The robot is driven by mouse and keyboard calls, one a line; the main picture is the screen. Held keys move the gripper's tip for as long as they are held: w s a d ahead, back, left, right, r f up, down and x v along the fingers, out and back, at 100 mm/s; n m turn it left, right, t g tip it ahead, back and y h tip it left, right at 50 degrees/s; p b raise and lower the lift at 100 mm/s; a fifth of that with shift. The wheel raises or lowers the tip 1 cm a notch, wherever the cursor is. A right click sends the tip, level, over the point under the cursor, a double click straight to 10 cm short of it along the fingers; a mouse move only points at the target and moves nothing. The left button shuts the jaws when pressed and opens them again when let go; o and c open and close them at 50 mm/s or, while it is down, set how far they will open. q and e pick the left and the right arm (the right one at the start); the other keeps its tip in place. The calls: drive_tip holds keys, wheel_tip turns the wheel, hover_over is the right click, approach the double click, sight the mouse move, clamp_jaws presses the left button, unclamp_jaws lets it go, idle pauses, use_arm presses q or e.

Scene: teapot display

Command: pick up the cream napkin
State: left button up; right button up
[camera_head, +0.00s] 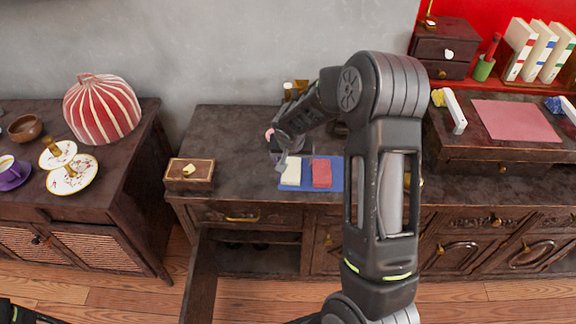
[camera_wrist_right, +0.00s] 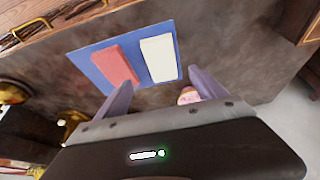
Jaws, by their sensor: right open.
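The cream napkin (camera_head: 291,171) lies folded on a blue mat (camera_head: 338,174) on the middle cabinet top. A red napkin (camera_head: 321,173) lies to its right on the same mat. In the right wrist view the cream napkin (camera_wrist_right: 159,58) is just beyond the fingertips, with the red one (camera_wrist_right: 115,66) to its left. My right gripper (camera_wrist_right: 162,82) is open and empty, its fingers pointing towards the mat's edge. In the head view the right gripper (camera_head: 283,160) is beside the cream napkin's left end, partly hidden by its wrist.
A small wooden box (camera_head: 190,174) stands left of the mat. A pinkish round object (camera_wrist_right: 188,95) is near the right finger in the wrist view. A raised stand with a pink sheet (camera_head: 515,120) is at the right. A cabinet door (camera_head: 201,282) hangs open below.

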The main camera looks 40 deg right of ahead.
sight(291, 169)
drive_tip(key=shift+f, duration=0.1)
drive_tip(key=shift+x, duration=1.2)
drive_tip(key=shift+a, duration=0.1)
drive_tip(key=shift+f, duration=0.1)
drive_tip(key=shift+w+f+p, duration=0.1)
drive_tip(key=shift+f+p, duration=0.05)
drive_tip(key=shift+p, duration=0.2)
drive_tip(key=shift+p+x, duration=0.7)
drive_tip(key=shift+x, duration=1.7)
